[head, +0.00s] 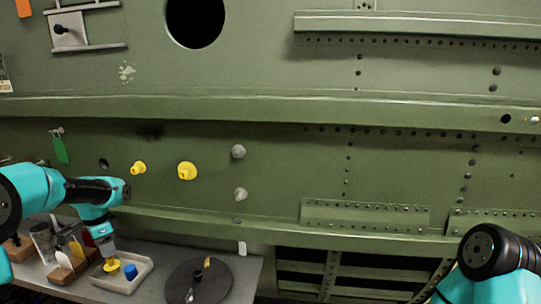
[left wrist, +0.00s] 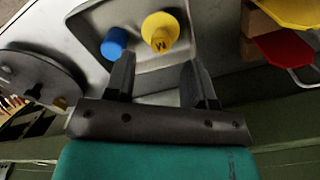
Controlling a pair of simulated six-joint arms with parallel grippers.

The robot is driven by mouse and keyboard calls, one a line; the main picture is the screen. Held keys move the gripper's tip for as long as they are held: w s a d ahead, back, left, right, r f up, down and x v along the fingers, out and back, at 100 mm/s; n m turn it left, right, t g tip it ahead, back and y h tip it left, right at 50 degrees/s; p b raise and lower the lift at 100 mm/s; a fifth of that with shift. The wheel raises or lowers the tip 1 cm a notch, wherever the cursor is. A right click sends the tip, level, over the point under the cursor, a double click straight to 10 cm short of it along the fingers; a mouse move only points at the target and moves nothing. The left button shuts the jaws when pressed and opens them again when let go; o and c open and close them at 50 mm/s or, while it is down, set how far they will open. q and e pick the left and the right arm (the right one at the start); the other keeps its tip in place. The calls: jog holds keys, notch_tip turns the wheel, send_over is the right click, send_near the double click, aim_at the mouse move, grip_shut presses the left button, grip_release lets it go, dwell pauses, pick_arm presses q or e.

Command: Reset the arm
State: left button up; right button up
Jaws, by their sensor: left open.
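My left gripper (head: 110,256) is low over the grey tray (head: 128,287) on the bench. In the left wrist view its two fingers (left wrist: 157,75) are apart with nothing between them. A yellow piece with a dark letter (left wrist: 160,32) lies in the tray just beyond the fingertips; it also shows in the head view (head: 112,267). A blue round piece (left wrist: 115,43) lies beside it, also in the head view (head: 130,271). The gripper does not visibly hold either. My right arm shows at the lower right of the head view; its gripper is out of frame.
The green riveted fuselage panel (head: 290,180) stands behind the bench, with two yellow plugs (head: 187,171) (head: 138,168) and two grey ones (head: 238,151) (head: 240,194) on it. A dark round disc (head: 199,283) lies right of the tray. Tools in a wooden holder (head: 66,268) stand left.

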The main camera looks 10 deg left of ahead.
aim_at(110, 259)
pick_arm(q)
notch_tip(110, 259, down, 6)
jog(key=shift+r, duration=0.15)
jog(key=shift+r, duration=0.1)
dwell(0.4)
notch_tip(110, 259, up, 12)
notch_tip(110, 259, down, 12)
jog(key=shift+f, duration=0.25)
jog(key=r, duration=0.4)
jog(key=shift+s+d+r, duration=0.15)
jog(key=shift+s+d, duration=0.2)
jog(key=shift+d, duration=0.05)
jog(key=s+d+r, duration=0.1)
jog(key=s+d, duration=0.8)
jog(key=d, duration=0.2)
jog(key=shift+s+r, duration=0.15)
jog(key=shift+s, duration=0.25)
dwell(0.9)
